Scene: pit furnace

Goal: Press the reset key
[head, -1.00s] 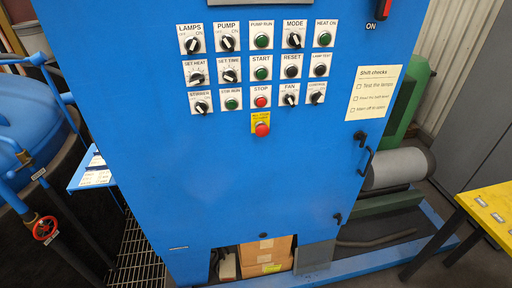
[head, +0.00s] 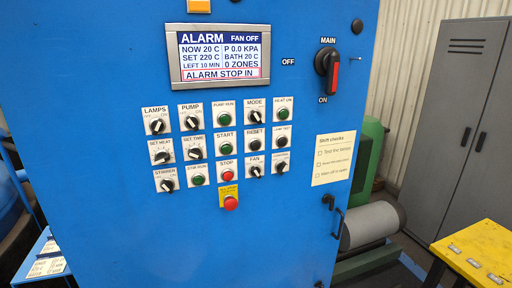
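The reset key (head: 255,144) is a round dark button on a white plate labelled RESET. It sits in the middle row of the blue cabinet's (head: 120,62) control panel, right of the green START button (head: 225,147) and above the FAN knob (head: 255,170). The display (head: 219,60) above reads ALARM, FAN OFF, and ALARM STOP IN in a red frame. The red emergency button (head: 231,203) on a yellow plate is below the red STOP button (head: 227,176). My gripper is not in view.
A red-and-black MAIN switch (head: 328,70) is at the upper right of the cabinet. A paper note (head: 334,158) hangs at right. A yellow table (head: 484,250) stands at lower right, before a grey locker (head: 458,120). Blue pipework stands at left.

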